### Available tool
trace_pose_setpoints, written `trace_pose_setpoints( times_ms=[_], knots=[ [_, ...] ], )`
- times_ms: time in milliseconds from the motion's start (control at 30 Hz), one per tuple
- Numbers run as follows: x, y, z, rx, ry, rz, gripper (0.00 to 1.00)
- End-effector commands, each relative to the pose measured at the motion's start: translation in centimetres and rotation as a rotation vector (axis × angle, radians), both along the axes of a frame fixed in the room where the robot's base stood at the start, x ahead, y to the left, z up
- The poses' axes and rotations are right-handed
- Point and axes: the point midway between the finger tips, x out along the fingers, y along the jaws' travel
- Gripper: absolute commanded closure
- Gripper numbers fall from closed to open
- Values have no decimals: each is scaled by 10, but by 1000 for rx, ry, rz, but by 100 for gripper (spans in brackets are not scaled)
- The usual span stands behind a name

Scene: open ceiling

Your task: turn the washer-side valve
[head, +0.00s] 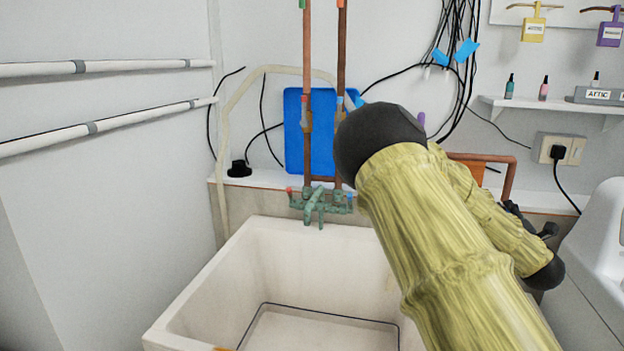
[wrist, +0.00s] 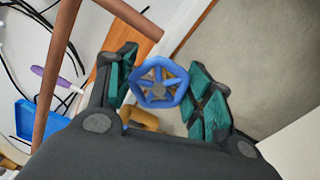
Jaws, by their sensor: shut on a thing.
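A blue valve wheel (wrist: 160,84) with spokes sits between the two green-padded fingers of my gripper (wrist: 163,88) in the wrist view. My gripper is shut on this wheel, one finger on each side of the rim. A brass-coloured valve body (wrist: 140,117) shows partly below the wheel. In the head view my arm crosses the right half, and dark parts of my gripper (head: 527,222) show beyond it, below a copper pipe. The wheel itself is hidden in the head view.
A sink (head: 210,290) stands in front of the wall, with a green faucet (head: 319,201) above it. A copper pipe (head: 510,172) runs close above my gripper, also in the wrist view (wrist: 52,85). A white appliance (head: 598,250) stands at right.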

Motion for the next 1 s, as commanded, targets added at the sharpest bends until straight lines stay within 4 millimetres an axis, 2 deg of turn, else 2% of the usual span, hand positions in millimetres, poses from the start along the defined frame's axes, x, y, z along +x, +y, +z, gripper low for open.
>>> trace_pose_setpoints(
  times_ms=[500,1000],
  knots=[
    [0,0,-1,-197,49,-1,77],
    [0,0,-1,-238,58,-1,77]
  ],
)
